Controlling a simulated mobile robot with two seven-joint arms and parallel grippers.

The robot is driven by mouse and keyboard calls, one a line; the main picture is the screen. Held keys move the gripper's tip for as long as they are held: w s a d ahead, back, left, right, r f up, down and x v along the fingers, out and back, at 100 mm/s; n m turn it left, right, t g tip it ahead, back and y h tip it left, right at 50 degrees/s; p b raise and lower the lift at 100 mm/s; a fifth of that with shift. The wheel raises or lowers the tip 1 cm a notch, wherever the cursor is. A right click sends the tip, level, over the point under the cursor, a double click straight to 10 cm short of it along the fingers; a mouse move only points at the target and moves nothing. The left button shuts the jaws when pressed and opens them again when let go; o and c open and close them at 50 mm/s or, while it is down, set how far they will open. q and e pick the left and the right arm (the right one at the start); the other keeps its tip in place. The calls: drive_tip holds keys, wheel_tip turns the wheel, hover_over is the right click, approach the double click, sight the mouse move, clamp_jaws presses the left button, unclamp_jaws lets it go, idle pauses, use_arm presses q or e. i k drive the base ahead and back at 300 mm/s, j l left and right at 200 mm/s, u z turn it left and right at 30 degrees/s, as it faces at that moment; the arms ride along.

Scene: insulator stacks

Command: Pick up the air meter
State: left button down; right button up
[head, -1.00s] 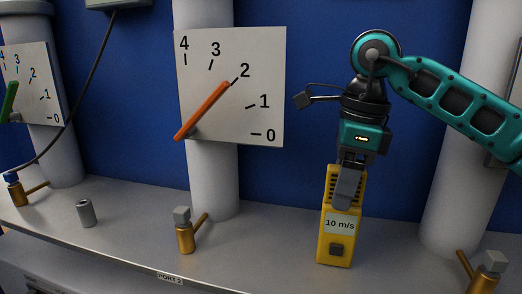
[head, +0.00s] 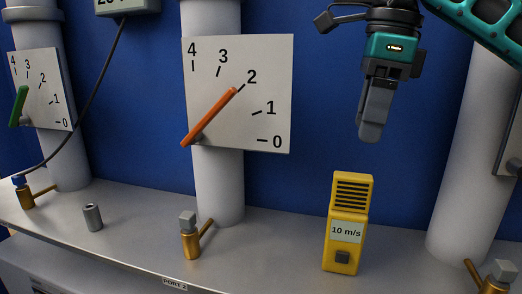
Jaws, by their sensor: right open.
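The air meter (head: 347,225) is a yellow upright box with dark slots at the top, a label reading "10 m/s" and a dark square button. It stands on the grey shelf at right of centre in the head view. My right gripper (head: 371,132) points down above the meter and slightly to its right, clear of it, with nothing held. Its fingers overlap from this angle, and it is open. My left gripper is out of view.
The grey shelf (head: 270,250) also bears a small grey cylinder (head: 93,217) and brass valves (head: 191,238) at left, middle and right (head: 494,278). White columns (head: 218,180) and dial boards (head: 238,95) stand behind. A dark cable (head: 97,80) hangs at left.

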sight(347, 221)
drive_tip(key=k, duration=1)
